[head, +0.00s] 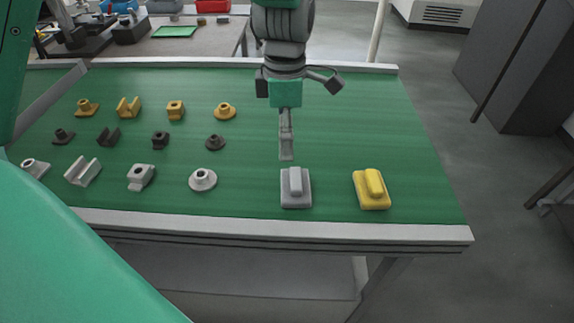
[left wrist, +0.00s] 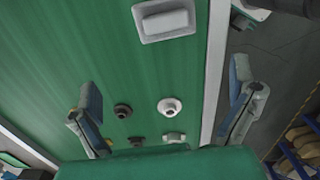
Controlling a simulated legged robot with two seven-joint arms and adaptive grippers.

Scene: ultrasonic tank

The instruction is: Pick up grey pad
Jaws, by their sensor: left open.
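The grey pad (head: 296,190) lies flat near the front edge of the green table top, a block with a raised ridge on it. It also shows at the top of the left wrist view (left wrist: 165,22), whole but close to the picture's upper edge. My left gripper (head: 286,120) hangs above the table, farther back than the pad in the head view. Its fingers are spread wide and empty in the left wrist view (left wrist: 168,108), with the pad beyond their tips and not between them. My right gripper is not seen.
A yellow pad (head: 371,190) lies right of the grey pad. A grey round flange piece (head: 203,180) lies to its left, beside rows of several grey, black and orange parts. The table has a raised pale rim (head: 250,222). The green surface right of my gripper is clear.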

